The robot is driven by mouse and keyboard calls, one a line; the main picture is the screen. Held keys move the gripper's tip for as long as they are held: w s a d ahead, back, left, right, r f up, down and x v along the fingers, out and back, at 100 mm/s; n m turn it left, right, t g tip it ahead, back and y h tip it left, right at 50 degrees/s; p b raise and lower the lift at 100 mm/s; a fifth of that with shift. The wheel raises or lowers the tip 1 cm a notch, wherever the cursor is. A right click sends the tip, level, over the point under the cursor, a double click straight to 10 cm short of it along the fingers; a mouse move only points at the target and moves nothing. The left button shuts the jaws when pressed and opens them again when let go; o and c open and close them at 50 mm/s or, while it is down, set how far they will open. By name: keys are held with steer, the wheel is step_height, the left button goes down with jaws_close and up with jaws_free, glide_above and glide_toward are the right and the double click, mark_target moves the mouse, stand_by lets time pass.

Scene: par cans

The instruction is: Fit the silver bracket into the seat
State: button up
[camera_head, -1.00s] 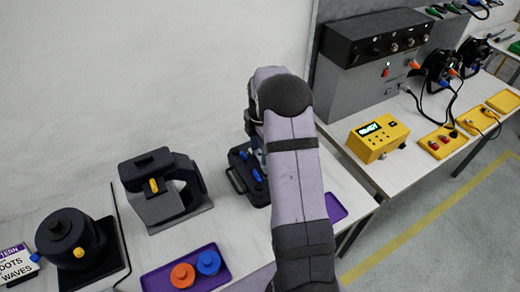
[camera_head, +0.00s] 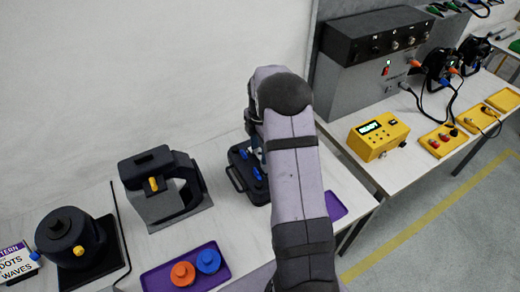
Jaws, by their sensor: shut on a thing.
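A black fixture with blue levers (camera_head: 238,178) sits on the white bench, left of and partly behind my arm. It may be the seat, but its inside is too small and too covered to tell. My wrist comes down at the fixture's far right side. The gripper's fingers are hidden behind my arm, so I cannot see what they hold. I cannot make out the silver bracket in this view.
A dark grey arched stand (camera_head: 165,188) is left of the fixture. A purple tray (camera_head: 150,283) with orange and blue round pieces is at the front. A dark round pot (camera_head: 72,238) is far left. A yellow box (camera_head: 378,136) is on the right bench.

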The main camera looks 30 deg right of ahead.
steer(key=shift+f, duration=0.55)
steer(key=o, duration=1.2)
steer(key=shift+o, duration=0.2)
steer(key=shift+b, duration=0.3)
steer(key=shift+r+b, duration=1.15)
steer(key=shift+r, duration=2.55)
steer(key=shift+s+a, duration=0.2)
steer(key=shift+a, duration=0.15)
steer(key=s+a+f+m, duration=0.1)
steer(key=s+a+m, duration=0.7)
steer(key=s, duration=0.3)
steer(key=s+a+f+m, duration=0.1)
steer(key=s+a+m, duration=0.7)
steer(key=s+m, duration=0.2)
steer(key=s, duration=0.2)
steer(key=shift+s+a+f, duration=0.15)
steer(key=shift+s+a, duration=0.15)
steer(key=shift+a, duration=0.1)
